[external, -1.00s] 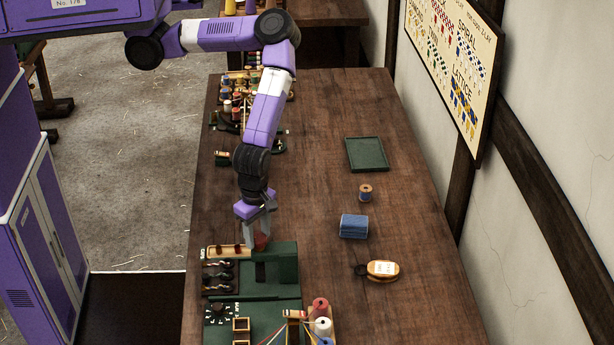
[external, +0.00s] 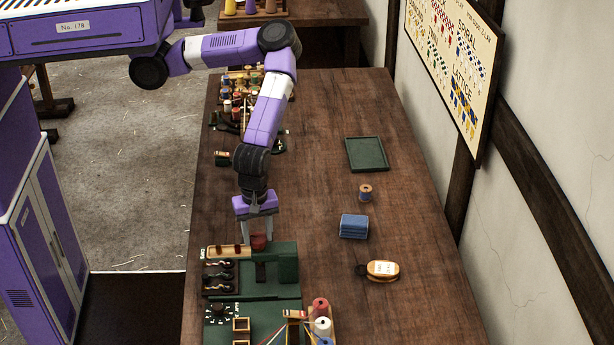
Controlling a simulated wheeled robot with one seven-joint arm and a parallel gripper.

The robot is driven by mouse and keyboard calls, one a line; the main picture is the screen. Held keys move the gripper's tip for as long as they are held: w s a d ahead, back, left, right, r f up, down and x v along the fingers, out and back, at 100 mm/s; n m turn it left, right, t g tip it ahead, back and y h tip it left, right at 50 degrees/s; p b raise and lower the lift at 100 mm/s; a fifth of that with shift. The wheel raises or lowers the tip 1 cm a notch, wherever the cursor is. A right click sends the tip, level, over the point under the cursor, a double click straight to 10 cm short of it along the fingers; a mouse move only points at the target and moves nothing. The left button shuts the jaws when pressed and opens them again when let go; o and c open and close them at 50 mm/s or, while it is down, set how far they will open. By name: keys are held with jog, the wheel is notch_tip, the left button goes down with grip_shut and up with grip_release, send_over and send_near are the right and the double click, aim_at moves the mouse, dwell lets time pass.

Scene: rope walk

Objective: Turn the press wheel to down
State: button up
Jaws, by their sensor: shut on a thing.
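The press wheel appears as a small dark red knob (external: 259,243) at the back of the green machine (external: 287,263) on the near part of the bench. My gripper (external: 258,236) points straight down over it, with one finger on each side. The fingers are shut on the red knob, and they hide part of its sides. Any mark showing the wheel's down position is too small to read.
Dark clamps with a wooden strip (external: 228,251) lie left of the wheel. A dial (external: 221,313) and thread spools (external: 321,307) are nearer.

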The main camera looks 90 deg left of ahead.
jog(key=m+b, duration=0.4)
jog(key=m, duration=0.1)
jog(key=shift+f+m+b, duration=0.2)
jog(key=shift+m+b, duration=0.1)
jog(key=shift+b, duration=0.05)
jog(key=m+b, duration=0.4)
jog(key=m, duration=0.2)
jog(key=m+b, duration=0.3)
jog(key=m, duration=0.3)
jog(key=shift+r+m, duration=0.1)
jog(key=shift+m, duration=0.2)
jog(key=m+b, duration=0.1)
jog(key=m, duration=0.4)
jog(key=shift+r+b, duration=0.1)
jog(key=shift+b, duration=0.2)
jog(key=shift+m, duration=0.3)
jog(key=o, duration=1.4)
jog(key=shift+r, duration=0.1)
